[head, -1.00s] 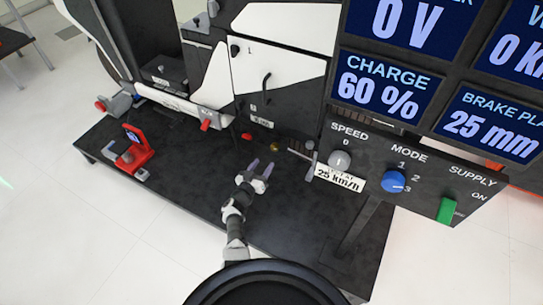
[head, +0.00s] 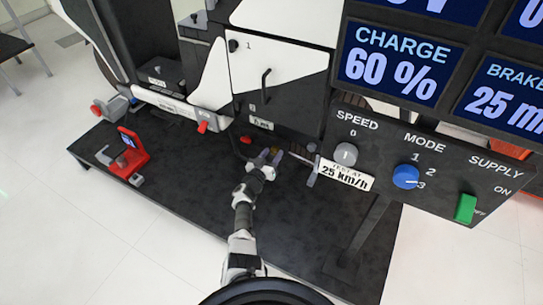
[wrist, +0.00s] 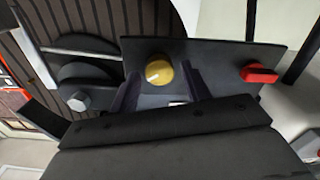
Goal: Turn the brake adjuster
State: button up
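A round brass-coloured knob with a pale mark, which looks like the brake adjuster, sits on a dark plate in the wrist view (wrist: 159,72). It shows small and partly covered in the head view (head: 274,150). My gripper (head: 271,154) is open at the low front of the rig. In the wrist view its two dark fingers (wrist: 161,90) stand apart, one on each side of the knob. I cannot tell whether they touch it. A brake display (head: 507,105) is cut off at the right edge and reads 25 mm.
A red knob (wrist: 259,74) is on the same plate, and a grey hex bolt (wrist: 79,101) is on the other side. A T-shaped grey handle (head: 313,172) stands near my gripper. A panel with a blue mode dial (head: 405,177) and a green switch (head: 465,208) overhangs at right.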

jog(key=c, duration=0.8)
jog(key=shift+o, duration=0.2)
jog(key=shift+m, duration=0.4)
jog(key=m+b, duration=0.1)
jog(key=m, duration=0.4)
jog(key=shift+f+m, duration=0.1)
jog(key=shift+m, duration=0.3)
jog(key=m+b, duration=0.1)
jog(key=m, duration=0.5)
jog(key=shift+s+m+b, duration=0.1)
jog(key=shift+m+b, duration=0.3)
jog(key=o, duration=1)
jog(key=shift+c, duration=0.2)
